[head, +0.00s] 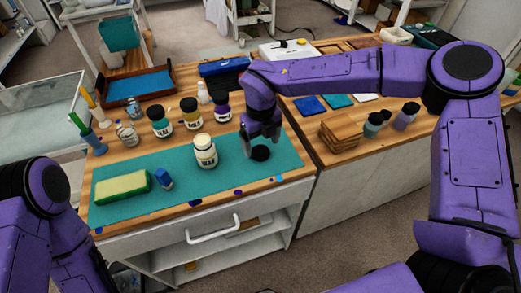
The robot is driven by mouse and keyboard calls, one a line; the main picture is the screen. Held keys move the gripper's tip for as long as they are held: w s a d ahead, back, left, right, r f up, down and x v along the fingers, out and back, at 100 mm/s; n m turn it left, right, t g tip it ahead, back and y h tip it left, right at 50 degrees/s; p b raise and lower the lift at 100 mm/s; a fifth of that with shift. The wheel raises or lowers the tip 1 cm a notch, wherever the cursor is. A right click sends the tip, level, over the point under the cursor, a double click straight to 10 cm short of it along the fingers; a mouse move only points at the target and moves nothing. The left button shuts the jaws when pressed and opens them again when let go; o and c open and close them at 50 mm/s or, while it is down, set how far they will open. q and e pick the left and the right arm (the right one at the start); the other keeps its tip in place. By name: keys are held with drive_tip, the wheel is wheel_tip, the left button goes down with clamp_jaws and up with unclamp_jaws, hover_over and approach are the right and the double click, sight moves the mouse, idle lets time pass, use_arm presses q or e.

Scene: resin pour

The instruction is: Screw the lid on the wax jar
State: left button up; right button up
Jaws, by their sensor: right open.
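The wax jar (205,154), a small cream jar with a pale label, stands upright on the teal mat (130,208). No dark lid shows on its top. A round black lid (261,154) lies on the mat to the right of the jar. My right gripper (263,143) is open and points down right at the lid, with its fingers just above or beside it; I cannot tell whether they touch. My left arm shows at the lower left, but its gripper is not in view.
A green-yellow sponge (121,187) and a small blue object (164,179) lie on the mat's left. Several dark-lidded jars, including a teal one (159,122) and a purple one (222,109), stand behind it. Stacked wooden pieces (339,134) sit at right. The front mat is clear.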

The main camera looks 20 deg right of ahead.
sight(261, 151)
drive_tip(key=shift+w+f, duration=0.15)
drive_tip(key=shift+f, duration=1.35)
drive_tip(key=c, duration=1.1)
drive_tip(key=shift+r, duration=0.1)
